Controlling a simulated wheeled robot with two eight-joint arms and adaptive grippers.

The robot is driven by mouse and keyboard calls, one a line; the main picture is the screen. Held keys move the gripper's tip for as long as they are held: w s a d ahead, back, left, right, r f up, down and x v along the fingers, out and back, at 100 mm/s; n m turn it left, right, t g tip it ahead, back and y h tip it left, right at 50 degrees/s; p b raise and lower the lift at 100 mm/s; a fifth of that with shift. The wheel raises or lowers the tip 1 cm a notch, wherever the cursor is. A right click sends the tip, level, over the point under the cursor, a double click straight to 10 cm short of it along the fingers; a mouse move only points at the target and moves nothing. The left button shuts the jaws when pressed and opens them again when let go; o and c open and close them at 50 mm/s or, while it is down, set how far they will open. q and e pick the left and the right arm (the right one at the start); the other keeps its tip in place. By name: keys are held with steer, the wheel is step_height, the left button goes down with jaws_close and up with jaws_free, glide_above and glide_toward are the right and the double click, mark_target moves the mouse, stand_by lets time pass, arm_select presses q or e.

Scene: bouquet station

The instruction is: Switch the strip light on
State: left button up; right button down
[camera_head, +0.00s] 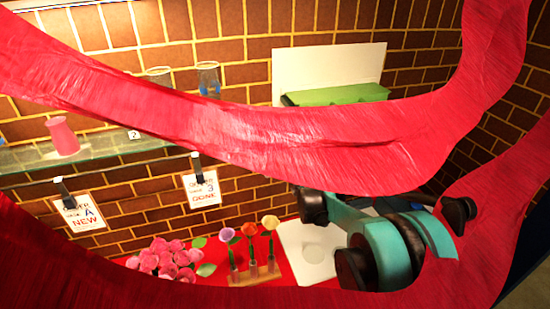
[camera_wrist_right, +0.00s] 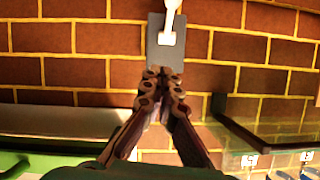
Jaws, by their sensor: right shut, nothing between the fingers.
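In the right wrist view, a grey switch plate (camera_wrist_right: 164,50) is on the brick wall at top centre. A white lever (camera_wrist_right: 171,15) stands up from it and runs out of the top of the view. My right gripper (camera_wrist_right: 162,85) is shut and empty, its fingertips over the plate's lower edge, below the lever. I cannot tell whether they touch the plate. In the head view, part of a pale bright strip shows at the top left edge; I cannot tell if it is the strip light. My left gripper is not in view.
Wide red crinkled bands (camera_head: 250,130) cross the head view and hide much. A glass shelf (camera_head: 100,150) holds a pink cup (camera_head: 62,136). Order cards (camera_head: 202,188) hang below. Pink flowers (camera_head: 165,259), a flower rack (camera_head: 254,272) and a green box (camera_head: 340,93) also show.

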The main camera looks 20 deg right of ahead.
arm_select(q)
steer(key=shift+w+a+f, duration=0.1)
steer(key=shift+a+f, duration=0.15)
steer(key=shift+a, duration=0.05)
arm_select(e)
steer(key=s, duration=0.6)
steer(key=shift+s, duration=0.4)
steer(key=shift+a, duration=0.15)
arm_select(q)
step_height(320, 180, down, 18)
steer(key=b, duration=1.8)
arm_select(e)
steer(key=s+a+f+g, duration=0.2)
steer(key=s+f, duration=0.6)
steer(key=s, duration=0.3)
steer(key=s+a+f+g, duration=0.1)
steer(key=s+f+g, duration=0.1)
steer(key=s+f, duration=0.6)
steer(key=s+a+f+n+g+h, duration=0.1)
steer(key=s+a+f+g, duration=0.1)
steer(key=s+f, duration=0.6)
steer(key=s, duration=0.6)
steer(key=shift+s+a+f, duration=0.3)
steer(key=shift+s+a, duration=0.05)
steer(key=shift+s, duration=0.05)
